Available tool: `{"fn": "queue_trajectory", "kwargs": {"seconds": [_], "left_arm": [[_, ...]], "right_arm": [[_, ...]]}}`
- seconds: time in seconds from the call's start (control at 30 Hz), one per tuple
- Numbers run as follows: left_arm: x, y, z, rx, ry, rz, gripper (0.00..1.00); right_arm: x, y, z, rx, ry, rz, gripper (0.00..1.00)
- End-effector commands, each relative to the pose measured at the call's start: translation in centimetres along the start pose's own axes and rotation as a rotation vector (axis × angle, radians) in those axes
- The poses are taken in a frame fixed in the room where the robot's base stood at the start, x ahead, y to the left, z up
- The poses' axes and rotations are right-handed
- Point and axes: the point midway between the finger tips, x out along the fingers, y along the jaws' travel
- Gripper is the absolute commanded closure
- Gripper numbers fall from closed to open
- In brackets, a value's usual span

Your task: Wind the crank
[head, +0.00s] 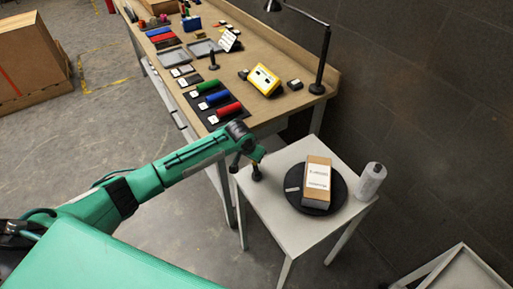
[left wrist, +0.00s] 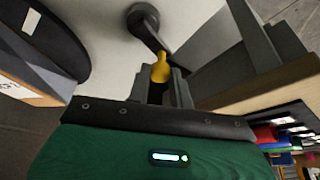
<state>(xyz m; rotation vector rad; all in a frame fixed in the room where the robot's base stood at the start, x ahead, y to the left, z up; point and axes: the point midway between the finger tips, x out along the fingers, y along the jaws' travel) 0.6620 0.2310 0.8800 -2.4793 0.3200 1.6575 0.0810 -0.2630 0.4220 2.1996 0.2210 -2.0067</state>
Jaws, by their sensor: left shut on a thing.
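The crank stands on the left part of a small white table (head: 285,228). In the left wrist view I see its dark round hub (left wrist: 142,17), a dark arm and a yellow knob (left wrist: 160,68). My left gripper (left wrist: 162,88) is shut on the yellow knob. In the head view my left gripper (head: 250,155) is over the crank's dark post (head: 257,174) and hides part of it. A black turntable (head: 335,200) beside the crank carries an upright cardboard box (head: 317,178) with white labels. My right gripper is not in view.
A white bottle (head: 370,181) stands at the table's right corner. A long workbench (head: 265,112) behind holds coloured cylinders, a yellow device (head: 264,80) and a black lamp stand (head: 323,60). A dark wall is at the right. A large crate (head: 28,60) stands on the floor at far left.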

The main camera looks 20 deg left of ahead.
Motion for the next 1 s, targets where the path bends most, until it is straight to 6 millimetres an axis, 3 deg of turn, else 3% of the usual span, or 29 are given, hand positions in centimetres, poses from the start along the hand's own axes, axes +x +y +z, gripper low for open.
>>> {"fn": "queue_trajectory", "kwargs": {"seconds": [0.03,0.4,0.7,1.0], "left_arm": [[-0.7,0.0,-0.1,-0.044,-0.003,-0.015,1.0],[-1.0,-0.5,1.1,-0.369,-0.003,-0.15,1.0],[-1.2,-0.6,2.0,-0.629,-0.004,-0.258,1.0],[-1.3,-0.6,2.8,-0.843,-0.002,-0.347,1.0]], "right_arm": [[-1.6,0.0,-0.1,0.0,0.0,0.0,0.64],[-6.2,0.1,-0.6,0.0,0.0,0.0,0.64],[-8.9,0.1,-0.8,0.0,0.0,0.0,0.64],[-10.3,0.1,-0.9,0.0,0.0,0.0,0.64]]}}
